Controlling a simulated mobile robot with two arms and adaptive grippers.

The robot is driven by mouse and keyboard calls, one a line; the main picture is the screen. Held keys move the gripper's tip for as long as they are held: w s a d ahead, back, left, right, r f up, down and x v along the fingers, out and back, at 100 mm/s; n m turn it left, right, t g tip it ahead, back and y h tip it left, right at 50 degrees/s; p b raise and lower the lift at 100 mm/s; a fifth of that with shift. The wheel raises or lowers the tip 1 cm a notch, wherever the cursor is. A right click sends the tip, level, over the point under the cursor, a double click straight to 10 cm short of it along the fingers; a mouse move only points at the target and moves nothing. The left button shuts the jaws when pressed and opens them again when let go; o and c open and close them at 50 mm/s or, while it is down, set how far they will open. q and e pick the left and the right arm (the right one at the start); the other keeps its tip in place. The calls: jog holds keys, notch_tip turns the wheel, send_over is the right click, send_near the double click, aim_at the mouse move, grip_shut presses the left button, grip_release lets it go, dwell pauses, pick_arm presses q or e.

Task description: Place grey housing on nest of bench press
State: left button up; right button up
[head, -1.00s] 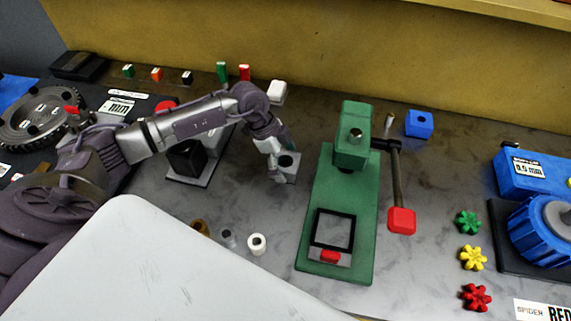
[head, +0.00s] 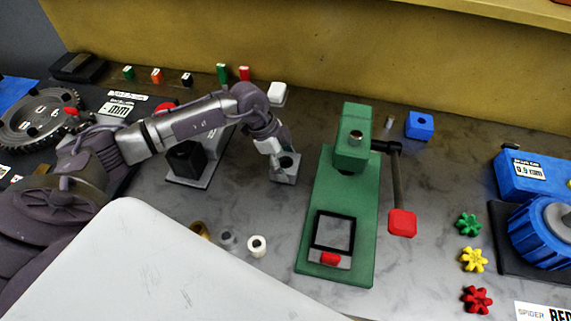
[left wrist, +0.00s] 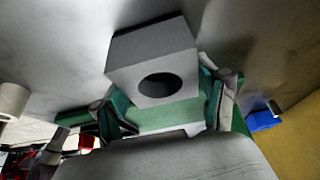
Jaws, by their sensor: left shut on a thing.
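The grey housing (head: 290,177) is a small block with a round hole, standing on the bench left of the press. In the left wrist view the housing (left wrist: 150,57) sits between the green-padded fingers. My left gripper (head: 279,158) is shut on it from above and hides part of it. The green bench press (head: 310,200) stands to the right. Its nest (head: 334,231) is a black square frame on the base, empty, with a red piece (head: 330,259) at its front edge. My right gripper is not in view.
The press lever with a red knob (head: 402,223) hangs to the press's right. A blue block (head: 419,124) and a white block (head: 277,94) stand behind. Small bushings, including a white one (head: 257,246), stand in front. Bench between housing and press is clear.

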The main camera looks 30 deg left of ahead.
aim_at(286, 166)
pick_arm(q)
jog(key=s+d+r+n+t+y+b, duration=0.1)
jog(key=d+r+n+y, duration=0.1)
jog(key=r+n, duration=0.5)
jog(key=s+d+r+n+t+y, duration=0.2)
jog(key=d+r+n, duration=0.1)
jog(key=r+n, duration=0.4)
jog(key=shift+s+r+n+t+b, duration=0.2)
jog(key=shift+n+t+b, duration=0.15)
jog(key=shift+n, duration=0.35)
dwell(2.3)
